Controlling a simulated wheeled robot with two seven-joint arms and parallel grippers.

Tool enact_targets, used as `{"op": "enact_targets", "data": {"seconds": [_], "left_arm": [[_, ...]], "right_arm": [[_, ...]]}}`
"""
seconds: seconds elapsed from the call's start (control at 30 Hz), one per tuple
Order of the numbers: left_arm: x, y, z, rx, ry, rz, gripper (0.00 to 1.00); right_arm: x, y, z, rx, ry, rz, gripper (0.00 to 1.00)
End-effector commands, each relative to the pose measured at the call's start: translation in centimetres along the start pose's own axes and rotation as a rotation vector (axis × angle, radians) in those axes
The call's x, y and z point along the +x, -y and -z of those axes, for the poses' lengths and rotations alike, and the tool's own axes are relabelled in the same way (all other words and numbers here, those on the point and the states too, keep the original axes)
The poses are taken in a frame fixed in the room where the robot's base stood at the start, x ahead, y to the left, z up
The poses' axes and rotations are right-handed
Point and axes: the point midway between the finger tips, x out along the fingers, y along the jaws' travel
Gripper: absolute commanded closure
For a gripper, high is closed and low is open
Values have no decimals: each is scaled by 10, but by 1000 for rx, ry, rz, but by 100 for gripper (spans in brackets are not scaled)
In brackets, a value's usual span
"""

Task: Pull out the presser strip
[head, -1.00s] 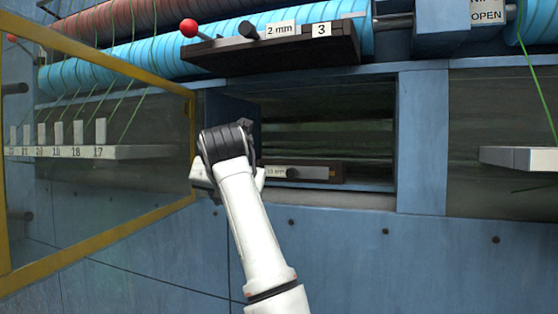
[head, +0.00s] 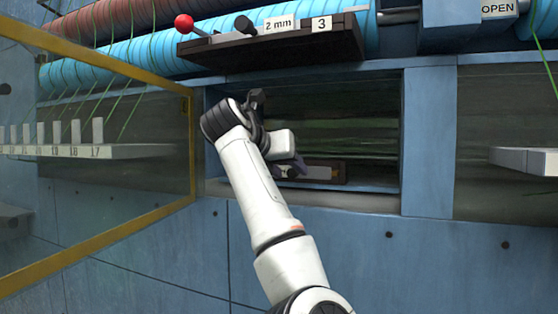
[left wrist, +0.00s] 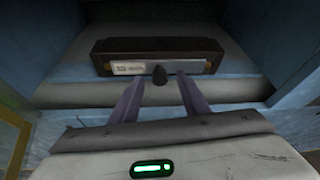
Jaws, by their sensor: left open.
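The presser strip in the open compartment is a dark bar with a pale label and a black knob on its front; it lies on the compartment floor in the head view (head: 336,173), partly covered by my gripper. In the left wrist view the strip (left wrist: 195,48) lies ahead and its knob (left wrist: 160,74) points towards me. My left gripper (left wrist: 158,84) is open and empty, its two fingers to either side of the knob's line, with the strip's front just beyond. In the head view my left gripper (head: 290,168) is at the compartment mouth. My right gripper is not in view.
Another dark bar (head: 245,52), labelled 2 mm and 3, sits above the compartment with a red ball knob (head: 184,23). A yellow-framed clear door (head: 95,260) stands open at left. A blue post (head: 428,140) bounds the compartment at right.

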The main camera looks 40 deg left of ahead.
Motion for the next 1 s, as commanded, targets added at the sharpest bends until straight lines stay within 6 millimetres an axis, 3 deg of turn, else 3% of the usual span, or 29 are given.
{"op": "enact_targets", "data": {"seconds": [0.13,0.43,0.7,0.77,0.8,0.9,1.0], "left_arm": [[10,0,0,-1,0,0,58],[12,-1,0,-1,1,-1,58],[12,0,0,-1,1,-1,100],[12,0,0,0,1,-1,100],[12,0,0,0,1,-1,87],[12,0,0,0,1,-1,100],[11,0,0,0,1,-1,100]], "right_arm": [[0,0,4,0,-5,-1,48],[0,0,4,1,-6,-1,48],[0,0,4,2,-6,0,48],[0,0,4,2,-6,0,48],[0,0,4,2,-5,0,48],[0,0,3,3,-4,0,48],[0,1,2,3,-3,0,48]]}}
